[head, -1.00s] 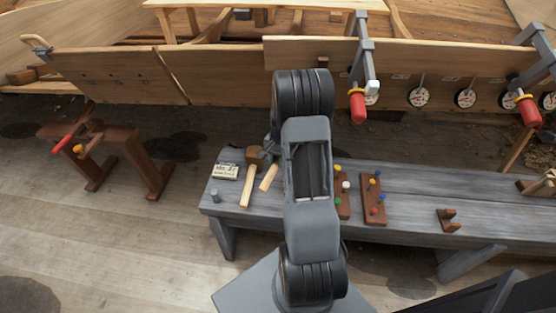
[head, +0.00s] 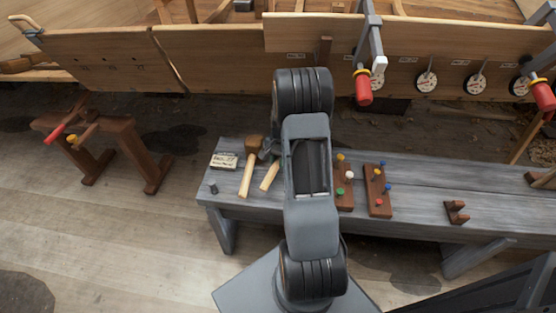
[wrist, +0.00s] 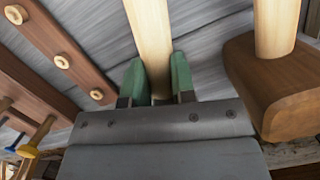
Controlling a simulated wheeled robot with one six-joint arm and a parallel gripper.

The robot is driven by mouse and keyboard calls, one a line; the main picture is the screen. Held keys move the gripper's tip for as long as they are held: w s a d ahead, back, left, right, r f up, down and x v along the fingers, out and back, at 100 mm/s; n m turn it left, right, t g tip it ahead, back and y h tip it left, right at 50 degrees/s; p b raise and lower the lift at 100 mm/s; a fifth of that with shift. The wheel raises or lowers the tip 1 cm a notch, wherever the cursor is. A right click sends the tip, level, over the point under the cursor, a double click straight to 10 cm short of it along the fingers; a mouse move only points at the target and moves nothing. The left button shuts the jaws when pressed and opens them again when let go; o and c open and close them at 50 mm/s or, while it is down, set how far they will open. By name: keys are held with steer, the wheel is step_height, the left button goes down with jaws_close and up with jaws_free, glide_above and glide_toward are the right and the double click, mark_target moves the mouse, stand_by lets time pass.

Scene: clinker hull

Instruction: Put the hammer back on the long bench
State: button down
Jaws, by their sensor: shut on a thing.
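My gripper (wrist: 156,82) has green finger pads, and they are closed around a pale wooden handle of the hammer (wrist: 150,35). In the head view the hammer's handle (head: 270,175) shows just left of my arm, over the left part of the long grey bench (head: 430,188). I cannot tell whether the hammer touches the bench. My arm hides much of the gripper in the head view.
A mallet (head: 247,174) with a brown head lies close left of the hammer; it also shows in the wrist view (wrist: 275,85). A small label block (head: 223,161) lies left of it. Peg boards (head: 378,190) lie right of my arm. The planked hull (head: 220,60) stands behind.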

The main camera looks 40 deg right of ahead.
steer(key=shift+f, duration=0.35)
steer(key=c, duration=0.9)
jaws_free()
steer(key=shift+o, duration=0.2)
steer(key=p+v, duration=0.2)
steer(key=a+p+v, duration=0.1)
steer(key=p+v, duration=0.1)
steer(key=v, duration=0.1)
steer(key=p+v, duration=0.2)
steer(key=v, duration=0.1)
steer(key=shift+s+a+r, duration=0.15)
steer(key=shift+s+a, duration=0.05)
steer(key=shift+s, duration=0.2)
